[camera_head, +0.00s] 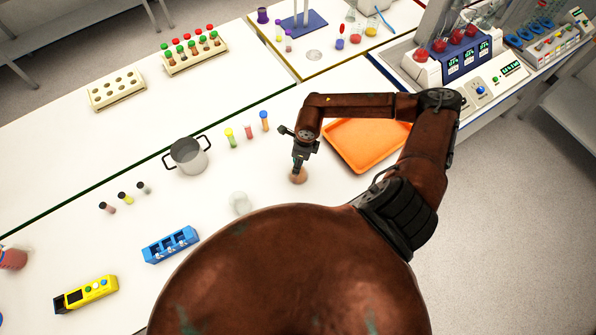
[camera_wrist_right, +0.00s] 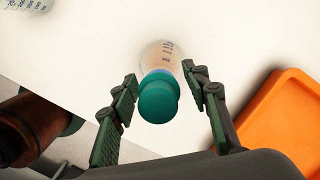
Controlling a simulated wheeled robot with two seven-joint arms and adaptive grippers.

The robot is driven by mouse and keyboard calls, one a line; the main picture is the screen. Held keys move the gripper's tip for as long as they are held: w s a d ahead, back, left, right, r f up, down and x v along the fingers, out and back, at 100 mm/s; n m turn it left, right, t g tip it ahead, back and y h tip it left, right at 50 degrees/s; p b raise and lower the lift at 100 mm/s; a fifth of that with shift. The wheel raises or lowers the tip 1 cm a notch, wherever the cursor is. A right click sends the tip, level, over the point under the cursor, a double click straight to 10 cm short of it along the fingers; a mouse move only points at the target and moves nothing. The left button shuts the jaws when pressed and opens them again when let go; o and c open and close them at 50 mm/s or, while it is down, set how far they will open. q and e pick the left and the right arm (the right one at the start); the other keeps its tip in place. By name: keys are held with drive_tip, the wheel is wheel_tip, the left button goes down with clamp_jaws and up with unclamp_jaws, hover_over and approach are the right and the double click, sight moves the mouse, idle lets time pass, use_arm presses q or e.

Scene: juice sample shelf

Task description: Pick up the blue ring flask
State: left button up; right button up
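A flask with a teal cap (camera_wrist_right: 158,98), a bluish ring at its neck and a pale orange body stands on the white table in the right wrist view. In the head view the flask's orange base (camera_head: 299,177) shows under my right gripper (camera_head: 299,164), and its top is hidden. In the right wrist view my right gripper (camera_wrist_right: 159,76) is open, one finger on each side of the flask's cap and neck. Gaps show between both fingers and the flask. My left gripper is not in view.
An orange tray (camera_head: 365,145) lies right of the flask. A clear glass vessel (camera_head: 240,203) stands to its left. A metal pot (camera_head: 187,156), several small vials (camera_head: 248,131) and a blue rack (camera_head: 170,245) stand farther left. Bare table lies between them.

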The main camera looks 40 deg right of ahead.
clamp_jaws()
idle(0.3)
